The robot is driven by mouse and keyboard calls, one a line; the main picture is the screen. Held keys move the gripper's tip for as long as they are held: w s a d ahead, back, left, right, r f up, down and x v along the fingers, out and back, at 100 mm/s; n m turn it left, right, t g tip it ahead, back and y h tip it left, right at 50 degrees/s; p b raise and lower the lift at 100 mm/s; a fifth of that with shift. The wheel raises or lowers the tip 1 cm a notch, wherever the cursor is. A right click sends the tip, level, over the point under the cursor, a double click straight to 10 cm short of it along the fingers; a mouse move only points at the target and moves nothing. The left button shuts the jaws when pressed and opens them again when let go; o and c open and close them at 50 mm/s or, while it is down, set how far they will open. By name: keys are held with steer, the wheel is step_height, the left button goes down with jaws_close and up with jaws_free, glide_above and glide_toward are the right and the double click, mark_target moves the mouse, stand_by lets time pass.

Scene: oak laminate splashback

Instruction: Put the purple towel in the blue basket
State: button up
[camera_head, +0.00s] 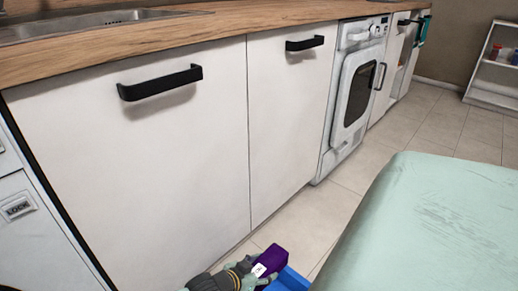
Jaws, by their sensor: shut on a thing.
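The purple towel (271,259) is a small dark purple folded block with a white tag, low in the head view at the bottom centre. My gripper (254,271) is at its left side and is shut on it. Part of the blue basket (290,280) shows at the bottom edge, just below and right of the towel. Most of the basket is cut off by the frame. I cannot tell whether the towel is above the basket or inside its rim.
White cabinet fronts (130,150) with black handles line the left, under a wooden worktop (230,35) with a sink. A white washing machine (352,95) stands farther back. Tiled floor (405,130) is clear there. A pale green surface (430,230), unidentified, blocks the lower right.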

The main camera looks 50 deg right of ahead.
steer(key=shift+w+f, duration=0.1)
steer(key=shift+f, duration=0.2)
step_height(320, 180, down, 9)
steer(key=b, duration=0.3)
steer(key=shift+f, duration=0.2)
steer(key=shift+f, duration=0.1)
steer(key=shift+f+b, duration=0.45)
steer(key=shift+f, duration=0.05)
steer(key=o, duration=1.3)
steer(key=shift+r, duration=0.1)
